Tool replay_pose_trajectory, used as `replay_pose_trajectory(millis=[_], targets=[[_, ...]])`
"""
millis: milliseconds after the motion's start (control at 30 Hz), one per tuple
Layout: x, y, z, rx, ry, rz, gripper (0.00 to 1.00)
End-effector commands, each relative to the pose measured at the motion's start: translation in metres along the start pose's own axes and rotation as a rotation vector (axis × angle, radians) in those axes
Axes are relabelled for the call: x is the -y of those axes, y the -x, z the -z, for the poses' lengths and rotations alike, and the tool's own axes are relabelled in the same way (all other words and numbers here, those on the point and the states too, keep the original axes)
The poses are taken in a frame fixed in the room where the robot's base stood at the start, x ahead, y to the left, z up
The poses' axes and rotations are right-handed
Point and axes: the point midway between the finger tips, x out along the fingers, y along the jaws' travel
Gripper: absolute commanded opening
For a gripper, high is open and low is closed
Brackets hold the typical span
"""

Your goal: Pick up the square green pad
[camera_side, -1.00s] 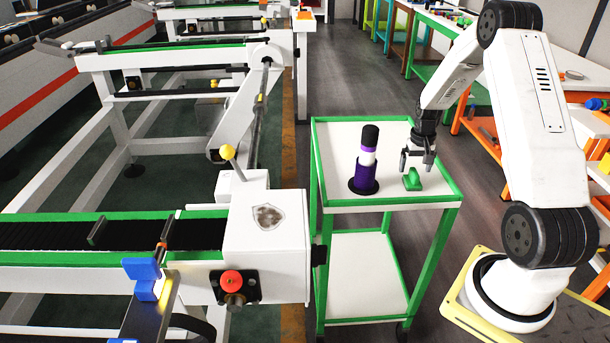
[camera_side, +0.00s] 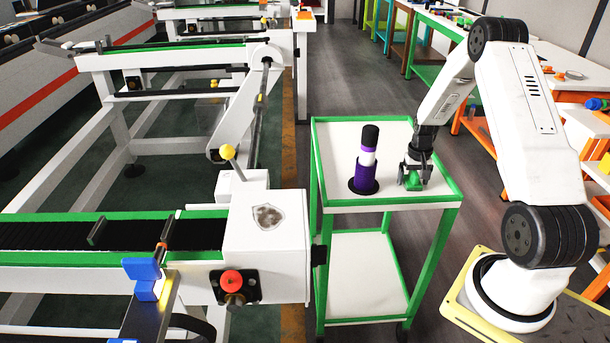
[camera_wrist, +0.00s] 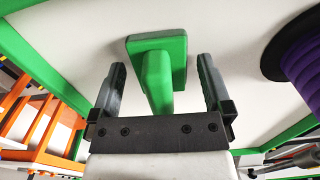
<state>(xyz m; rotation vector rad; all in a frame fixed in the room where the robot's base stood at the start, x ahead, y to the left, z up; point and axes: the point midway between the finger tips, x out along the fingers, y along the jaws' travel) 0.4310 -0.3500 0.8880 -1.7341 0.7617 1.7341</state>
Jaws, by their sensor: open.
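The green pad (camera_side: 414,181) rests on the white top of the green-edged cart (camera_side: 335,137). In the wrist view the pad (camera_wrist: 175,45) shows a square plate with a raised green block (camera_wrist: 157,82) on it. My gripper (camera_side: 415,178) is low over the cart top, at the pad. In the wrist view my gripper (camera_wrist: 160,80) is open, with one finger on each side of the green block. Gaps show between the block and both fingers. In the side view the fingers partly hide the pad.
A white conveyor machine (camera_side: 265,235) stands left of the cart.

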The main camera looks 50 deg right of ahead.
Motion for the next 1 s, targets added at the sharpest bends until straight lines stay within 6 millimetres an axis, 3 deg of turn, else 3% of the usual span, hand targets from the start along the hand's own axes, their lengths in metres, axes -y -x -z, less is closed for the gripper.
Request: replay_pose_trajectory(millis=[33, 67, 300, 333, 767, 1000], targets=[[0.0, 0.0, 0.0, 0.0, 0.0, 0.0, 1.0], [0.0, 0.0, 0.0, 0.0, 0.0, 0.0, 0.94], [0.0, 0.0, 0.0, 0.0, 0.0, 0.0, 0.17], [0.0, 0.0, 0.0, 0.0, 0.0, 0.0, 0.13], [0.0, 0.005, 0.0, -0.001, 0.0, 0.0, 0.13], [0.0, 0.026, 0.001, -0.002, 0.001, 0.002, 0.13]])
